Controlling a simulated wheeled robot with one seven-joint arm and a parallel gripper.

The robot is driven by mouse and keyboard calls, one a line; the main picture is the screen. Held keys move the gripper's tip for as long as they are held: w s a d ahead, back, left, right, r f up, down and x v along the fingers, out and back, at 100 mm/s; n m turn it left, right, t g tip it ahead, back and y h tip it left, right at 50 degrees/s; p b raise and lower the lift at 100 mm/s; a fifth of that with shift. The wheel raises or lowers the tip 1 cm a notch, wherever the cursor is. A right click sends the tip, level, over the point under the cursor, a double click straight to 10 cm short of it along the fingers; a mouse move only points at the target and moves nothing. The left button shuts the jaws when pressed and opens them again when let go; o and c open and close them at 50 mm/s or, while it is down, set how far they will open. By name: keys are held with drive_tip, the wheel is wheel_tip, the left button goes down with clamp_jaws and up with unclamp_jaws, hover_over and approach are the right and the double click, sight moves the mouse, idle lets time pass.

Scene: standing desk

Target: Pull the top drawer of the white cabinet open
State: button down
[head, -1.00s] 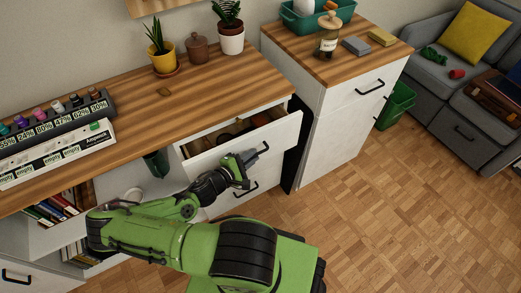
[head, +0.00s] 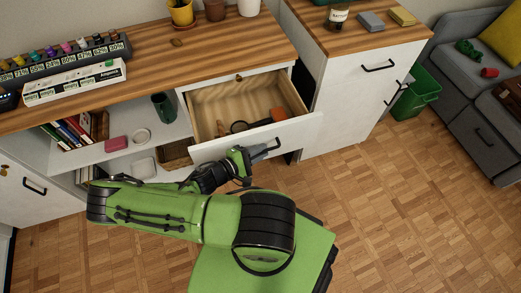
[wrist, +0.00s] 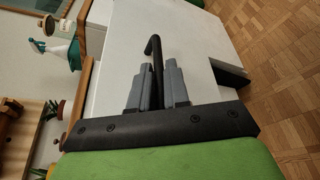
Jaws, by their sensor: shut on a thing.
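The top drawer (head: 302,128) of the white cabinet under the long wooden top stands well out, and its wooden inside (head: 225,104) shows from above. A brush-like thing with an orange end (head: 272,117) and a dark round item (head: 239,127) lie in it. My gripper (head: 258,152) is at the front of this drawer, shut on its black bar handle (head: 273,146). In the wrist view the grey fingers (wrist: 157,82) close around the dark handle (wrist: 152,46), against the white drawer front (wrist: 200,50). The cabinet front below the drawer is mostly hidden.
Another white cabinet (head: 350,95) with black handles stands to the right, with a green bin (head: 415,95) beyond it. Open shelves (head: 120,150) with books and small items are at the left. The parquet floor (head: 400,220) at the right is clear.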

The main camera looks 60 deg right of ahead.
drive_tip(key=c, duration=1.5)
unclamp_jaws()
drive_tip(key=shift+o, duration=0.2)
wheel_tip(320, 180, up, 10)
drive_tip(key=p, duration=0.4)
